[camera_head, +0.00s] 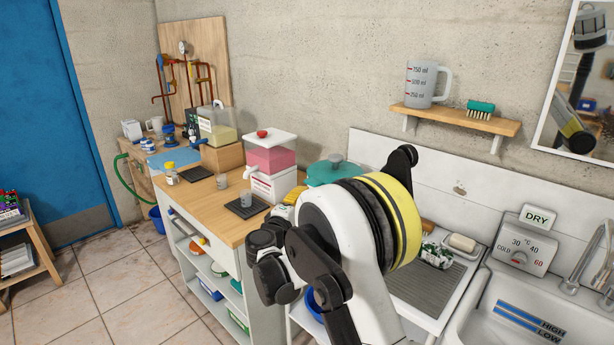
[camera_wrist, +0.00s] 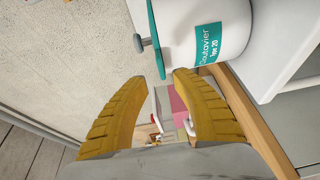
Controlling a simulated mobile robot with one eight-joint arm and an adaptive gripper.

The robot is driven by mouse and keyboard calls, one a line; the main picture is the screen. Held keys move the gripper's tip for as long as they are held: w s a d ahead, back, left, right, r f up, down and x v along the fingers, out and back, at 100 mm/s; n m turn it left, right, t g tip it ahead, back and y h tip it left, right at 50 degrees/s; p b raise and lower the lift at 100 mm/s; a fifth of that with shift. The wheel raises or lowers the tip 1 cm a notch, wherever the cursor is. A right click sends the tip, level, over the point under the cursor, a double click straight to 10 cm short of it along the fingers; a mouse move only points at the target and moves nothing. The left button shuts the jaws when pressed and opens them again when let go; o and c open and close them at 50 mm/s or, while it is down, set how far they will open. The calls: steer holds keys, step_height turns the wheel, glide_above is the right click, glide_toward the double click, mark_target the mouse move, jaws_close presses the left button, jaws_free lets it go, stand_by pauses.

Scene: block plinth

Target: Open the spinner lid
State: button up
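The lid looks seated, and my arm hides part of the spinner. In the wrist view the white spinner body (camera_wrist: 232,22) with its teal label is at the upper right. The lid's teal edge (camera_wrist: 157,38) and a grey knob or lever (camera_wrist: 143,43) show beside it. My gripper (camera_wrist: 167,77) has two yellow fingers with a gap between them and nothing held. The fingers are apart from the lid.
A pink-filled dispenser (camera_head: 270,158) stands left of the spinner, also visible between my fingers. A dark mat (camera_head: 247,205) with a cup lies on the wooden counter. A shelf (camera_head: 455,120) with a jug is on the wall. A sink (camera_head: 520,310) is at right.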

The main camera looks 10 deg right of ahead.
mark_target(311, 185)
steer(key=b+x, duration=0.1)
steer(key=x, duration=0.2)
steer(key=b+x, duration=0.1)
steer(key=x, duration=0.3)
steer(key=b+x, duration=0.1)
steer(key=x, duration=0.3)
steer(key=shift+w+a, duration=0.25)
steer(key=shift+a, duration=0.1)
jaws_close()
